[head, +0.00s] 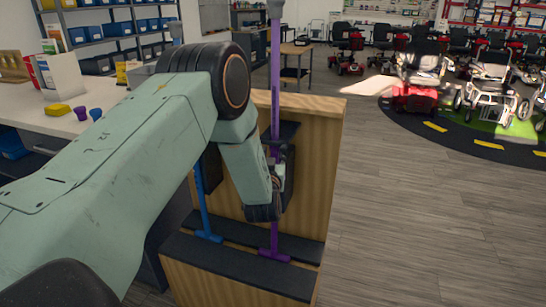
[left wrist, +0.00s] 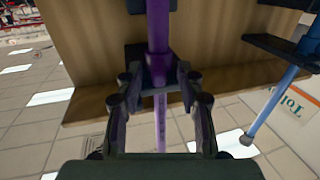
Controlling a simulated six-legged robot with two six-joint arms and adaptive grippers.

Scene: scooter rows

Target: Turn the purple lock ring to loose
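A purple pole (head: 275,70) stands upright at a wooden stand (head: 317,160), with a purple T-shaped foot (head: 274,254) on the dark lower ledge. My left gripper (head: 268,205) is at the pole's lower half and hides part of it. In the left wrist view, the purple pole (left wrist: 158,30) runs between the two fingers of my left gripper (left wrist: 160,75), one on each side. A thicker purple section meets a thinner, paler one near the fingertips. My right gripper is not in view.
A blue pole (head: 204,210) stands just left of the purple one and shows in the left wrist view (left wrist: 272,105). Scooters (head: 415,90) stand at the back right. The floor (head: 420,220) on the right is clear.

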